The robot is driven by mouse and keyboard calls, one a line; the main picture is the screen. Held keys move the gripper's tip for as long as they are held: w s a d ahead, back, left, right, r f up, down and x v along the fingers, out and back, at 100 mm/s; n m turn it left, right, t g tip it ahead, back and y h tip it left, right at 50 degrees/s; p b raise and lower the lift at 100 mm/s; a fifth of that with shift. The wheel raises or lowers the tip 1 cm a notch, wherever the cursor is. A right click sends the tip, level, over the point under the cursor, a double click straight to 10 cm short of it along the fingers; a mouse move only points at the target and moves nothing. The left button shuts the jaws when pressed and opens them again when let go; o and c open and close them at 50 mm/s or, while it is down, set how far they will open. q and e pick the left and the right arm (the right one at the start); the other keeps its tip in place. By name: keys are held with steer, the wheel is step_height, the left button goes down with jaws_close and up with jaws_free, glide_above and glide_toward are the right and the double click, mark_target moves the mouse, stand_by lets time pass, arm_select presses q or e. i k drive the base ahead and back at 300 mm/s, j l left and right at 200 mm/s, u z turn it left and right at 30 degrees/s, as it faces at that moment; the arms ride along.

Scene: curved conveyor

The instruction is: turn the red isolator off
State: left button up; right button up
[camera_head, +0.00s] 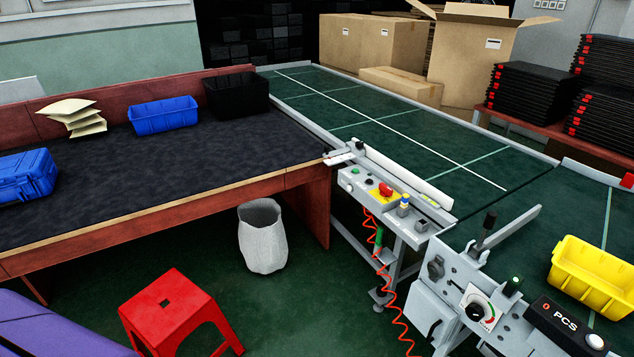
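A red rotary switch (385,190) on a yellow base, which looks like the red isolator, is on top of the grey control box (392,206) beside the conveyor. The exact angle of its handle is too small to tell.
A second grey panel (437,268) with a black lever and a dial stands nearer on the right. A coiled red cable (396,318) hangs below the control box. A red stool (170,312), a grey bin (262,237) and a dark-topped table (180,168) stand to the left.

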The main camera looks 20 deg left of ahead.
mark_target(386, 190)
steer(key=u, duration=0.35)
steer(key=z, duration=0.65)
steer(key=i+j+z, duration=0.15)
steer(key=z, duration=0.2)
steer(key=j+z, duration=0.3)
steer(key=i+j+z, duration=0.1)
steer(key=j+z, duration=0.55)
steer(key=j, duration=0.9)
steer(key=i, duration=0.05)
